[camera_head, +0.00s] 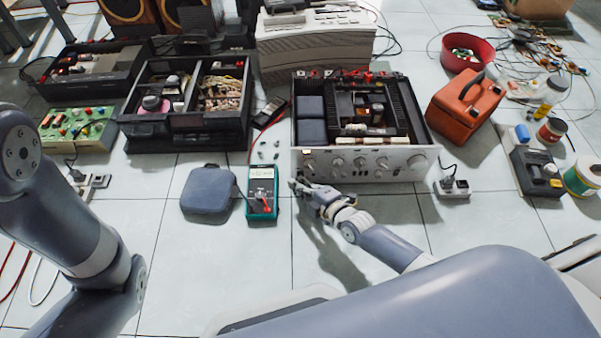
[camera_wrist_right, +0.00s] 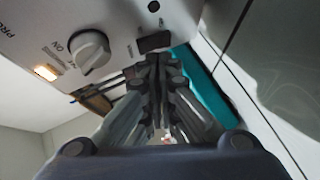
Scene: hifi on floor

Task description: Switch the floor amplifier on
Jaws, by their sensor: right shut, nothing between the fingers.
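The amplifier (camera_head: 365,168) sits on the tiled floor with its top open and its silver front panel, with several knobs, facing me. My right gripper (camera_head: 297,184) is at the lower left corner of this panel, shut and empty. In the right wrist view its closed fingertips (camera_wrist_right: 153,64) are right at a black rocker switch (camera_wrist_right: 154,41); I cannot tell whether they touch it. Beside the switch is a round knob (camera_wrist_right: 89,52), and an indicator window (camera_wrist_right: 46,72) glows warm orange. The fingertips partly cover the switch's lower edge. My left arm shows, but its gripper is out of view.
A teal multimeter (camera_head: 262,192) and a dark blue case (camera_head: 208,190) lie left of the right gripper. A small socket block (camera_head: 453,188) and an orange toolbox (camera_head: 467,100) are to the right. Parts boxes (camera_head: 186,143) stand behind.

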